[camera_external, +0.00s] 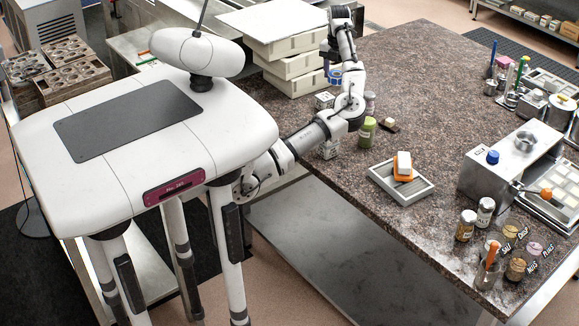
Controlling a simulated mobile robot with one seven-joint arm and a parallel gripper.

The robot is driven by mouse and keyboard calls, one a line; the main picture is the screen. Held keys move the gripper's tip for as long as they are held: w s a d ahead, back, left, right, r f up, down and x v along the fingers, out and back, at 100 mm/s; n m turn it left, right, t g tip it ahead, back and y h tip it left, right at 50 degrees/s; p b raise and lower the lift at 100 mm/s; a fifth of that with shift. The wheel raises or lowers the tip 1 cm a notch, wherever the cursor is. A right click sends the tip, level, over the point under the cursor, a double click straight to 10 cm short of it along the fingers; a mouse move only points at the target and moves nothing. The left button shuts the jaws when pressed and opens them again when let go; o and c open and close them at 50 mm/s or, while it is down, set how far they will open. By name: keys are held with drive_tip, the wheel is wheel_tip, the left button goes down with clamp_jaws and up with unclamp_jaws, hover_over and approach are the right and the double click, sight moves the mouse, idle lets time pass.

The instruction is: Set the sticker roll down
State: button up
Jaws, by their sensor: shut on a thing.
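My gripper (328,60) points down at the far left part of the stone-topped table (430,75), just right of the stacked white trays. The blue sticker roll (335,77) shows at its lower end, and my gripper is shut on it. My arm partly covers the roll and the fingers. I cannot tell whether the roll touches the tabletop or is a little above it.
Stacked white trays (290,68) stand close on the left. A green jar (367,130), small patterned boxes (325,101) and a grey tray with sponges (398,186) are nearer. A metal machine (505,165) stands right. The table's middle and back are clear.

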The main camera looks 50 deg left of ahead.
drive_tip(key=s+a+r+m+b, duration=0.1)
drive_tip(key=s+a+b, duration=0.1)
drive_tip(key=s+a, duration=0.45)
drive_tip(key=s+a+m+b, duration=0.1)
drive_tip(key=s+a+b, duration=0.15)
drive_tip(key=a, duration=0.65)
drive_tip(key=f, duration=0.5)
drive_tip(key=f+b, duration=0.1)
drive_tip(key=f, duration=0.4)
drive_tip(key=s+f, duration=0.1)
drive_tip(key=f, duration=0.4)
drive_tip(key=shift+a, duration=0.3)
drive_tip(key=shift+f, duration=2.25)
drive_tip(key=shift+f, duration=0.1)
drive_tip(key=o, duration=1)
drive_tip(key=shift+c, duration=0.2)
wheel_tip(320, 180, up, 12)
drive_tip(key=shift+b, duration=0.35)
